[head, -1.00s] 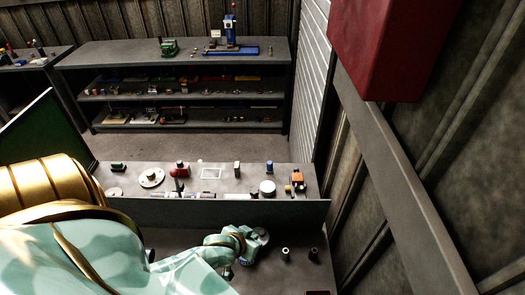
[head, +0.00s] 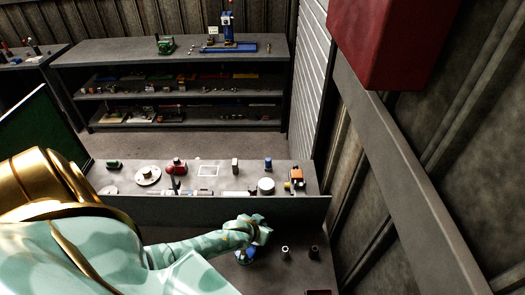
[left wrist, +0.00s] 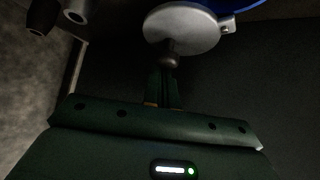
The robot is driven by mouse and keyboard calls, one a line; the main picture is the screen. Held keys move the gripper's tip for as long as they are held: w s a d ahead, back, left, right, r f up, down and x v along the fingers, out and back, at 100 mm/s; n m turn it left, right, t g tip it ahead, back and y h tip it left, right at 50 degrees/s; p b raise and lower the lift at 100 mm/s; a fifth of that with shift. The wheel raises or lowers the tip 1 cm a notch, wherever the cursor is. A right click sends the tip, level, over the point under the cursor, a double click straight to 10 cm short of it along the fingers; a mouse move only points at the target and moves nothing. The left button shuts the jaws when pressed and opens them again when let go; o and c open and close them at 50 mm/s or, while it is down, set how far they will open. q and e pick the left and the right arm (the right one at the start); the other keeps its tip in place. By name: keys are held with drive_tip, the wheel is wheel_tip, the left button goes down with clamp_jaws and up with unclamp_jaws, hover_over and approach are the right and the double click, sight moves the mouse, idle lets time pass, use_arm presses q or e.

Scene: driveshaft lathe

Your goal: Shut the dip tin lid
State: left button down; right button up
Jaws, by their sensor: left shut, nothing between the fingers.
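The dip tin (head: 244,258) is a small blue thing on the near bench, partly hidden below my left gripper in the head view. In the left wrist view, its blue body (left wrist: 242,6) shows at the top edge. Its round grey lid (left wrist: 185,32) has a dark knob and a small hinge tab at the right. The lid and the blue body look offset; I cannot tell the lid's exact angle. My left gripper (left wrist: 163,88) is shut and empty, its fingertips just below the knob; I cannot tell whether they touch. My right gripper is out of view.
Two small cylinders, one grey (head: 285,252) and one dark (head: 314,252), stand right of the tin. A raised ledge (head: 180,210) runs behind, with several small parts on the shelf beyond it. A red box (head: 385,40) hangs at upper right.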

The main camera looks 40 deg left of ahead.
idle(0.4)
use_arm(q)
drive_tip(key=shift+s+d+m+h, duration=0.1)
drive_tip(key=shift+m+h, duration=0.2)
drive_tip(key=shift+m, duration=0.1)
